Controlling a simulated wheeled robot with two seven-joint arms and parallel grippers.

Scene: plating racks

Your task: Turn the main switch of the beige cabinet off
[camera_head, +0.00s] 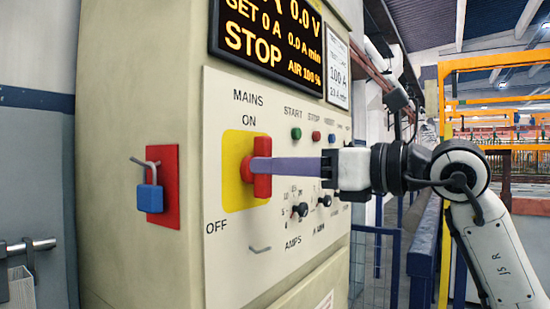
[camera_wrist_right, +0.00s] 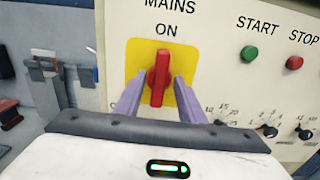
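The beige cabinet (camera_head: 130,60) fills the left and middle of the head view. Its main switch has a red handle (camera_head: 263,182) on a yellow plate (camera_head: 233,196). The handle stands upright, in line with the ON label above it; OFF is printed at the lower left. My right gripper (camera_head: 262,166) reaches in from the right with its purple fingers at the handle. In the right wrist view the red handle (camera_wrist_right: 160,77) stands between the two fingers, with a narrow gap showing on each side. My left gripper is not in view.
A blue padlock (camera_head: 150,198) hangs on a red plate on the cabinet's left side. Green and red buttons (camera_head: 296,133) and black knobs (camera_head: 300,210) sit right of the switch. A lit display (camera_head: 270,38) reading STOP is above. A blue railing stands at the right.

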